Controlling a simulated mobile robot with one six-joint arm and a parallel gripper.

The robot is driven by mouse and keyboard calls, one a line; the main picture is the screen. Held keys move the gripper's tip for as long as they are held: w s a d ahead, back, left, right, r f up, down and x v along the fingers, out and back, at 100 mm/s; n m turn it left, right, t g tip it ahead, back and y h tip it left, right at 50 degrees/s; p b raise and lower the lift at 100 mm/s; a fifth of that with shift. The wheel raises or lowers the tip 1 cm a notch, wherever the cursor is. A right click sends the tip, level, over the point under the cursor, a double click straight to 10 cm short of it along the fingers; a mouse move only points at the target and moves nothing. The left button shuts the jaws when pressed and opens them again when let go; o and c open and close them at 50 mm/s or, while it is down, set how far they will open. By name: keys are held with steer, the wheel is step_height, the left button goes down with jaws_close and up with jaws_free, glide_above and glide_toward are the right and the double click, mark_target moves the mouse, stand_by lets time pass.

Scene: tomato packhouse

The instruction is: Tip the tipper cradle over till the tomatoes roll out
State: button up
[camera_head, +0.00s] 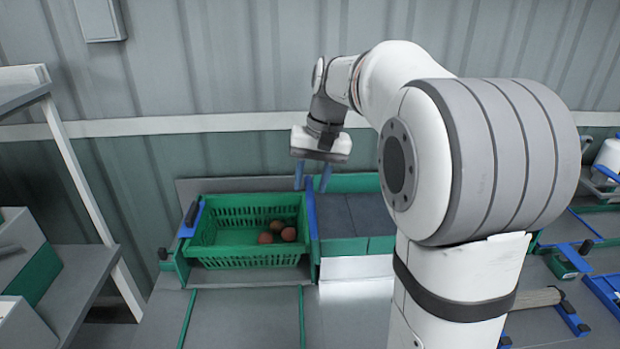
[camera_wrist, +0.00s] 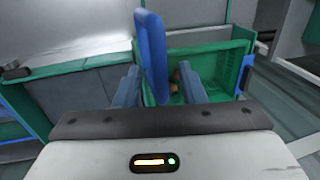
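The tipper cradle (camera_head: 182,268) holds a green slatted crate (camera_head: 248,262), which sits level. A few reddish tomatoes (camera_head: 289,234) lie in the crate's right part; they are partly hidden in the wrist view (camera_wrist: 174,88). A blue upright bar (camera_head: 312,222) stands at the cradle's right end, and a shorter blue piece (camera_head: 191,217) is at its left end. My gripper (camera_head: 312,177) is above the right blue bar, fingers pointing down. In the wrist view its fingers (camera_wrist: 159,88) are apart, with the blue bar (camera_wrist: 151,50) showing between them; I cannot tell whether they touch it.
Right of the cradle is a green-edged bed with a dark grey floor (camera_head: 345,216) and a pale chute below (camera_head: 355,268). A corrugated wall (camera_head: 230,60) stands close behind. A grey shelf (camera_head: 75,275) is at left. Blue and green fixtures (camera_head: 575,255) lie at right.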

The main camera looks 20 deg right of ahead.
jaws_close()
steer(key=shift+a, duration=0.2)
steer(key=shift+d, duration=0.35)
steer(key=shift+d, duration=0.15)
